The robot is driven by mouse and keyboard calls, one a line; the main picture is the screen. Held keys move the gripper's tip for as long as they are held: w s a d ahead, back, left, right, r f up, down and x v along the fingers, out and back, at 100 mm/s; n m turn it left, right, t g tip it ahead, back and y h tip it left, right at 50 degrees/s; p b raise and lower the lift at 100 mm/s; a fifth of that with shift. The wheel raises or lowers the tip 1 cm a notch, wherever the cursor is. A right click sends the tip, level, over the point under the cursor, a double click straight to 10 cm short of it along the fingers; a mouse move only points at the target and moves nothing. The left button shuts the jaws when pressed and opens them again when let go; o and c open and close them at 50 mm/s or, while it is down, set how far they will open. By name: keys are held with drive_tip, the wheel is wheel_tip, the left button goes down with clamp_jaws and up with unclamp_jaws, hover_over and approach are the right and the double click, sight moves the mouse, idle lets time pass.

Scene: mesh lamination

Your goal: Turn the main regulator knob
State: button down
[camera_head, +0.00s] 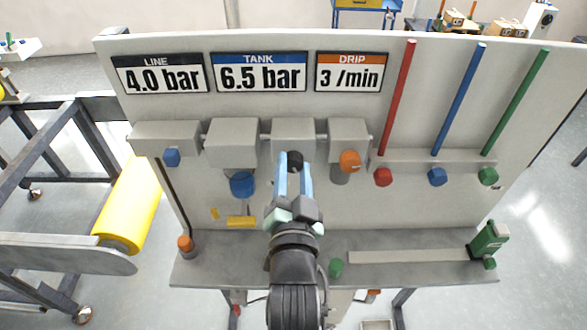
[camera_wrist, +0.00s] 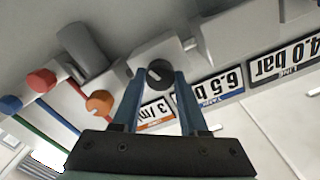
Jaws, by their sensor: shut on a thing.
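The black knob (camera_head: 295,158) sits on the front of a grey block in the row below the signs. It also shows in the wrist view (camera_wrist: 160,73), round with a pale mark on its face. I take it for the main regulator knob, though no label on it is readable. My gripper (camera_head: 294,168) reaches up to the panel from the front. Its two blue fingers lie on either side of the knob, shut on it; the wrist view shows the fingertips (camera_wrist: 159,79) flanking it. The exact contact spots are small and partly hidden.
A blue knob (camera_head: 172,157) and a blue bowl (camera_head: 242,184) are to the left. An orange knob (camera_head: 350,161) is close on the right, then red (camera_head: 383,177), blue (camera_head: 437,176) and green (camera_head: 488,176) knobs. The grey shelf (camera_head: 215,272) lies below.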

drive_tip(key=shift+c, duration=2.2)
unclamp_jaws()
drive_tip(key=shift+s+f, duration=0.15)
drive_tip(key=shift+s, duration=0.3)
drive_tip(key=s+b, duration=0.4)
drive_tip(key=s, duration=0.8)
